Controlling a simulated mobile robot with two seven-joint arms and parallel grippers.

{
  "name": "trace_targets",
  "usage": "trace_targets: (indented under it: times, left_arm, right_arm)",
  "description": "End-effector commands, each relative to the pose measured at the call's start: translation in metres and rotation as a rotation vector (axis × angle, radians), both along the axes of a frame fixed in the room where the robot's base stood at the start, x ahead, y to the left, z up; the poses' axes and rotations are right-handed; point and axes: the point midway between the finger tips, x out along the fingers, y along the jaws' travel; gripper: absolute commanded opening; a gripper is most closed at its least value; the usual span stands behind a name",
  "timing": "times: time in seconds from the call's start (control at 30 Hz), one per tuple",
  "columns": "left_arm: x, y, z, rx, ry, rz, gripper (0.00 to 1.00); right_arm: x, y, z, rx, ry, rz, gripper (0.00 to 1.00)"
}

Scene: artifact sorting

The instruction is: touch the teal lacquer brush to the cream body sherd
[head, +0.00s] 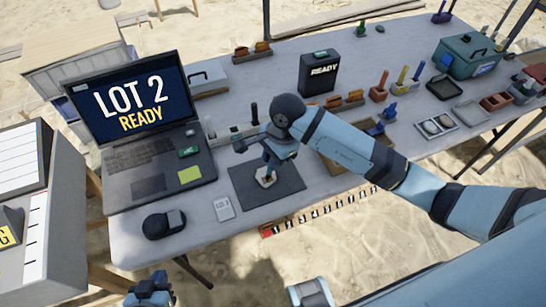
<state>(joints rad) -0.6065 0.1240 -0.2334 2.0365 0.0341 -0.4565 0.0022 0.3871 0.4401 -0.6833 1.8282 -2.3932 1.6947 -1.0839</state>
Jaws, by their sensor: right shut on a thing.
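The cream body sherd (266,182) lies on the dark mat (240,203) near the table's front edge, partly covered by my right gripper. My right gripper (266,168) points down just above the sherd. It is shut on a thin thing that I take to be the teal lacquer brush, though the fingers hide most of it. I cannot tell whether its tip touches the sherd. My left gripper (151,292) is low at the bottom left, away from the table top and cut by the picture's edge; its jaws are unclear.
A laptop (130,160) reading "LOT 2 READY" stands left of the mat. A white card (223,209) and a dark round device (164,224) lie in front of it. A black box (320,72), a teal case (467,55) and several upright brushes stand toward the back and right.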

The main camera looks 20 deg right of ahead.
Motion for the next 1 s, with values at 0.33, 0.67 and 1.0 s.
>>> trace_targets:
  times: [0.33, 0.67, 1.0]
  left_arm:
    - [0.000, 0.002, 0.012, 0.006, 0.000, -0.004, 0.00]
    - [0.000, 0.000, 0.024, -0.002, 0.000, 0.001, 0.00]
    - [0.000, -0.002, 0.036, -0.006, 0.000, 0.004, 0.00]
  right_arm:
    - [0.000, 0.000, 0.020, 0.000, 0.001, 0.000, 0.00]
    - [0.000, 0.000, 0.040, -0.001, 0.001, 0.000, 0.00]
    - [0.000, 0.000, 0.060, -0.001, 0.000, 0.001, 0.00]
